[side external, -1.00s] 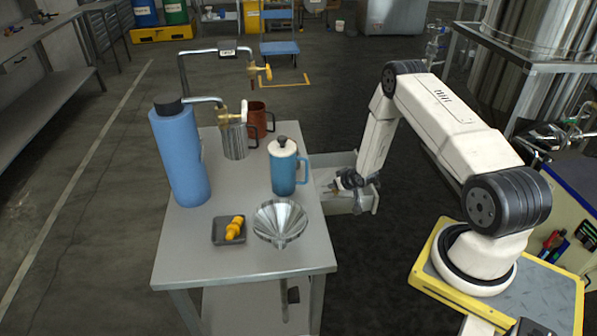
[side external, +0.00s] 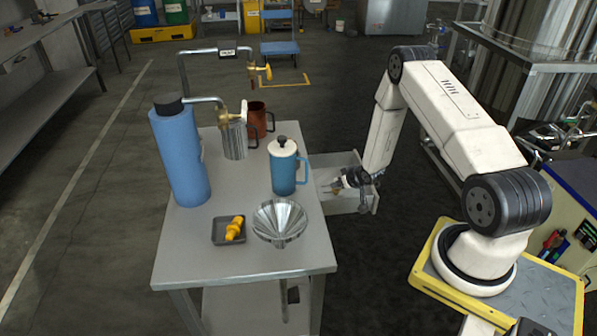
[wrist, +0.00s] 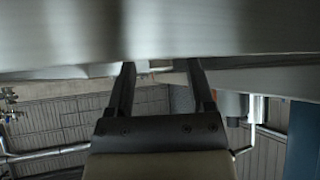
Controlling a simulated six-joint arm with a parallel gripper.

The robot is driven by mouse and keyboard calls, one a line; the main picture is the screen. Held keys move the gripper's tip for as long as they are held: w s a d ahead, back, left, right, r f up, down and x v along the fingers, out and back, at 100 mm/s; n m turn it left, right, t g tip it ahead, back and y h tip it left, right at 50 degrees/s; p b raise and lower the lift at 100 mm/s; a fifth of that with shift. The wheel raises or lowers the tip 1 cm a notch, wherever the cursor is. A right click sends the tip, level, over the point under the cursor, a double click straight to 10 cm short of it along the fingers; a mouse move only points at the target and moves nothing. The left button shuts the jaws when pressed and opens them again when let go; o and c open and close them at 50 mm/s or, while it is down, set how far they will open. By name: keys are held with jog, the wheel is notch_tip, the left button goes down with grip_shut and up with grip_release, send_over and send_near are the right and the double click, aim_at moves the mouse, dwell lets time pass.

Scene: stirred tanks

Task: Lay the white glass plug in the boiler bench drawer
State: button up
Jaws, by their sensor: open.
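The bench drawer (side external: 349,206) is pulled out from the right side of the grey boiler bench (side external: 185,245). My gripper (side external: 332,187) is at the open drawer, with its fingers low at or just above the inside. The wrist view shows the two dark fingers (wrist: 158,75) spread apart, with no object clearly held between them. A broad pale metal surface fills the top of that view close to the fingertips. I cannot make out the white glass plug in either view; the drawer's inside is small and partly hidden by my gripper.
On the bench stand a tall blue bottle (side external: 178,155), a blue jug (side external: 284,172), a metal funnel (side external: 279,220), a dark tray (side external: 219,239) with a yellow piece (side external: 235,228), a steel mug (side external: 235,142), a red-brown mug (side external: 257,118) and bent pipes with taps.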

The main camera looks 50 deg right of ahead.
jog(key=v, duration=0.8)
jog(key=shift+s+r, duration=0.15)
jog(key=shift+r, duration=0.1)
jog(key=shift+a, duration=0.15)
dwell(0.3)
jog(key=w+a+r+n+g, duration=0.1)
jog(key=w+a+r, duration=0.2)
jog(key=a+r, duration=0.35)
jog(key=s+a+r+n+g+y, duration=0.1)
jog(key=s+a+r, duration=0.4)
jog(key=a, duration=0.5)
jog(key=s+a+r+n+g+y, duration=0.2)
jog(key=s+a+r, duration=0.3)
jog(key=a+r, duration=0.3)
jog(key=a+g, duration=0.1)
jog(key=a, duration=0.1)
jog(key=shift+a+g, duration=0.4)
jog(key=shift+c, duration=0.2)
